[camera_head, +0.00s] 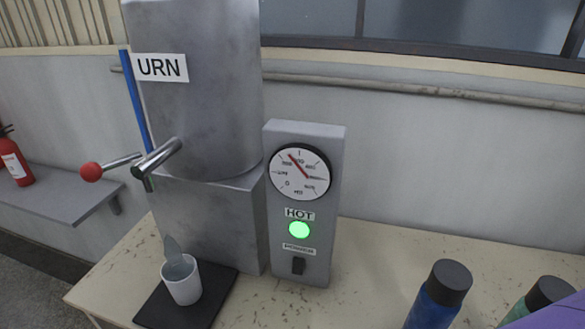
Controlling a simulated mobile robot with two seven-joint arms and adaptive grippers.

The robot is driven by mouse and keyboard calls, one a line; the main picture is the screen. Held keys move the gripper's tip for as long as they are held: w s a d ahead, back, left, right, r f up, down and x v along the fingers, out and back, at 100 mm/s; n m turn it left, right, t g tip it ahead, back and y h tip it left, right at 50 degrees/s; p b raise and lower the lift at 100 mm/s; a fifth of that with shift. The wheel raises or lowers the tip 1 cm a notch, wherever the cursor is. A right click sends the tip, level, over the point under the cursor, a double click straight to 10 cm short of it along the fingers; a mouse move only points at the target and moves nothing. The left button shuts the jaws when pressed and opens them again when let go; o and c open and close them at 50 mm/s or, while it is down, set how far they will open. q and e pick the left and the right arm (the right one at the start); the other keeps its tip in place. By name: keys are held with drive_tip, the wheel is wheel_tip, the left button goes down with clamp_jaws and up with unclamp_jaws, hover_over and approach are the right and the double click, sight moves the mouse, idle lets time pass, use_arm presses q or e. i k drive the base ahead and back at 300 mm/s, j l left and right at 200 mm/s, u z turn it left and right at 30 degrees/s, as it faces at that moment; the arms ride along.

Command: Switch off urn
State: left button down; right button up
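The urn (222,110) is a tall grey metal cylinder on a square base, labelled "URN", at the left of the table. Beside it on the right stands a grey control panel (322,235). The panel has a round gauge (299,172) with a red needle, a "HOT" label and a green light (299,229) that is lit. Below the "POWER" label is a small dark switch (298,265); its position is too small to tell. Neither of my grippers is in view.
A white cup (181,280) with a grey piece sticking up stands on a black mat (151,311) below the tap (158,158). Dark-capped bottles, one blue (437,300) and one green (540,299), stand at the right. The tabletop between panel and bottles is clear.

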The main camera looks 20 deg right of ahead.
sight(298, 262)
drive_tip(key=j+z, duration=0.8)
drive_tip(key=u, duration=0.1)
